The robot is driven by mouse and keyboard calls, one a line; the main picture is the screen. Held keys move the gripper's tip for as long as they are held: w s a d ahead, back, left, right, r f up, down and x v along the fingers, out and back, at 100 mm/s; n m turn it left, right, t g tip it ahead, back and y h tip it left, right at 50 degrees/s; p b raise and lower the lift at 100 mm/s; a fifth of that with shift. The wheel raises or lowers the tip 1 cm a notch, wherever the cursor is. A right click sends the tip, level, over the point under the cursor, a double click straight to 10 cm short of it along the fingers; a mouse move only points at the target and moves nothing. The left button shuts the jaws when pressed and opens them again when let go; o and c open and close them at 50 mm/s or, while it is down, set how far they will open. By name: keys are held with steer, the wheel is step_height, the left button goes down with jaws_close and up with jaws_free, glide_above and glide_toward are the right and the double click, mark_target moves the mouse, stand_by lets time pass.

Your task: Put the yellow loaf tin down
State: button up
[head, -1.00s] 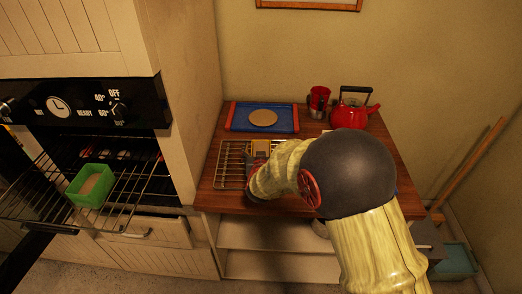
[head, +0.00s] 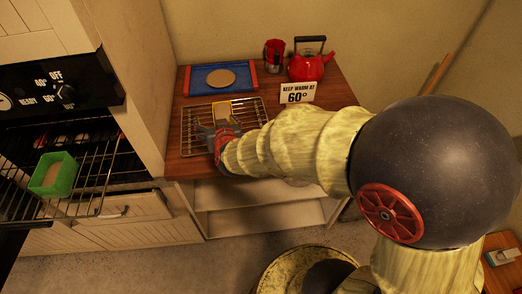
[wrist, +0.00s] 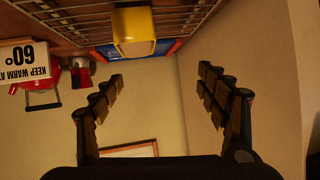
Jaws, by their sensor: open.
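The yellow loaf tin (head: 222,109) rests on a wire rack (head: 258,117) on the wooden counter. It shows upside down at the top of the wrist view (wrist: 134,30). My gripper (head: 218,134) is at the near side of the tin in the head view and partly hides it. In the wrist view my gripper (wrist: 160,75) has its fingers spread wide with nothing between them. The tin lies beyond the fingertips, apart from them.
Behind the rack is a blue tray (head: 245,88) with a round tan disc (head: 221,78). A red mug (head: 274,54), red kettle (head: 309,66) and "KEEP WARM AT 60°" sign (head: 297,92) stand to the right. A green tin (head: 52,175) sits on the oven rack (head: 90,190).

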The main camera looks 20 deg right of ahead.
steer(key=s+a+r+n+g+y, duration=0.1)
steer(key=s+r+g+y, duration=0.1)
steer(key=s+r, duration=0.35)
steer(key=s+d+r+g, duration=0.1)
steer(key=s+d, duration=0.1)
steer(key=s, duration=0.6)
steer(key=s+d+r+g, duration=0.2)
steer(key=s, duration=0.5)
steer(key=s+d+r+n+g, duration=0.1)
steer(key=s+d+g, duration=0.1)
steer(key=s, duration=0.6)
steer(key=shift+s+d+r+h, duration=0.3)
steer(key=shift+h, duration=0.1)
steer(key=shift+c, duration=1.2)
